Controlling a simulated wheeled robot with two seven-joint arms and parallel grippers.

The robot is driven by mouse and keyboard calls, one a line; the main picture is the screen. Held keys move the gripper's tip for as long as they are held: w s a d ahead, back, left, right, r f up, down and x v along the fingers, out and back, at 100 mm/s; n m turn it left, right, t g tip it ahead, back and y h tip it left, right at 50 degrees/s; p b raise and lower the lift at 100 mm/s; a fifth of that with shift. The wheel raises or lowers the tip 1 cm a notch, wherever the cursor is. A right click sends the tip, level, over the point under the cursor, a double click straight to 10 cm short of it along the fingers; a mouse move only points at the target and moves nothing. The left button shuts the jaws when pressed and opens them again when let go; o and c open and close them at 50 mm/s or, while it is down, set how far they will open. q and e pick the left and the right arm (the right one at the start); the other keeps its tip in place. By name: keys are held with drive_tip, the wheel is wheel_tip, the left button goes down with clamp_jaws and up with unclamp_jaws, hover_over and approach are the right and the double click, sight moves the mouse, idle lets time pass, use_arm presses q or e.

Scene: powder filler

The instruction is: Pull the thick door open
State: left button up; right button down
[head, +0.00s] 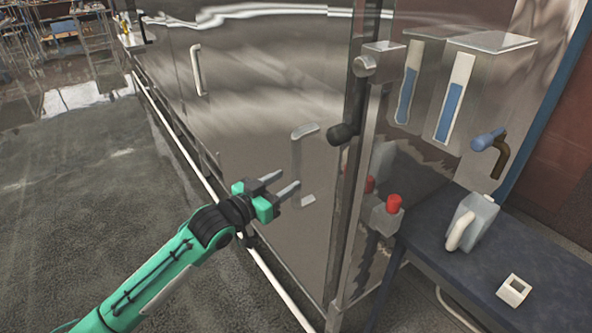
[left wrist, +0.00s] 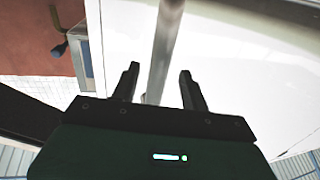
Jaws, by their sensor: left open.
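The thick door (head: 250,130) is a shiny metal panel on the front of the machine, and it looks shut. Its upright metal handle (head: 297,160) is near the door's right edge. My left gripper (head: 284,184) is open, with its two fingers pointing at the lower part of the handle. In the left wrist view the handle bar (left wrist: 163,50) runs between the two open fingers (left wrist: 158,85), nearer the middle than either finger. I cannot tell whether any finger touches it. My right gripper does not show.
A second handle (head: 197,70) is on a panel farther left. Right of the door are a red button on a box (head: 388,218) and a dark blue table (head: 480,285) with a grey jug (head: 472,222) and a small white square piece (head: 514,290). The floor (head: 90,200) at left is clear.

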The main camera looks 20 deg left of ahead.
sight(292, 177)
use_arm(q)
drive_tip(key=p+x, duration=0.1)
drive_tip(key=x, duration=0.4)
clamp_jaws()
